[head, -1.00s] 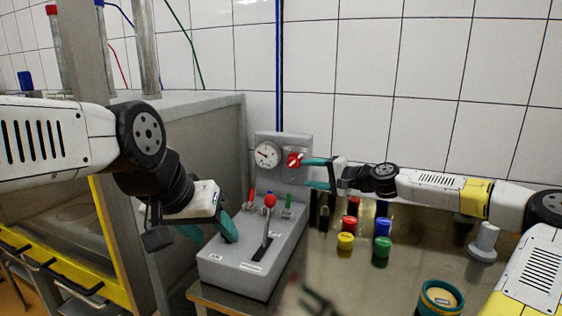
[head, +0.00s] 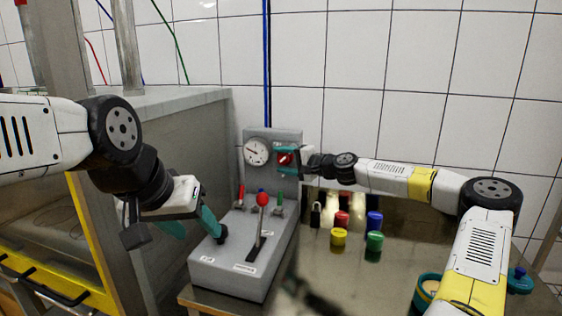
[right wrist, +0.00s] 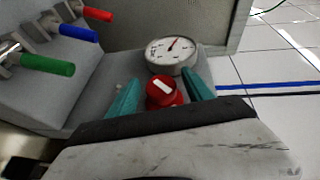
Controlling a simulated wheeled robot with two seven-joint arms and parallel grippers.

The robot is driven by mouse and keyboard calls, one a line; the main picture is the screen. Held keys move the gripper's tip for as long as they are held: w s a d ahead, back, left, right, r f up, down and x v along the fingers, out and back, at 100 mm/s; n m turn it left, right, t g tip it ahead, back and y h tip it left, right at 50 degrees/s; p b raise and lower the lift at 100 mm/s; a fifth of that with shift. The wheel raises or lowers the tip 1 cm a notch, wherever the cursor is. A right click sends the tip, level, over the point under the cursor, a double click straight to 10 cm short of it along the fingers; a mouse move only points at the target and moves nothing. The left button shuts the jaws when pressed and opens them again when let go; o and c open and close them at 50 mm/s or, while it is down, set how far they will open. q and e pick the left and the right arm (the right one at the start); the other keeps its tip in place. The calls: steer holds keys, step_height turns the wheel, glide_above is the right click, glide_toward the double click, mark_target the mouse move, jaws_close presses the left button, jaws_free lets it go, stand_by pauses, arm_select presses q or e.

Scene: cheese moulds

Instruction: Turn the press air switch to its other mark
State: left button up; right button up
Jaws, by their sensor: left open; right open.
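The press air switch is a red knob (head: 285,158) with a white bar, on the upright grey panel (head: 290,135) of the control box. It also shows in the right wrist view (right wrist: 166,90), close in front of the wrist. My right gripper (head: 286,158) is open, with its teal fingers (right wrist: 163,92) on either side of the knob. I cannot tell whether the fingers touch it. The marks around the knob are hidden or too small to read. My left gripper (head: 198,228) is open and empty, beside the left edge of the control box.
A round gauge (head: 257,151) sits left of the knob. A red-balled lever (head: 262,205) and small red, blue and green levers (head: 278,203) stand on the control box (head: 228,277). Several coloured caps (head: 374,240) and a padlock (head: 316,214) stand on the metal table to the right.

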jaws_close()
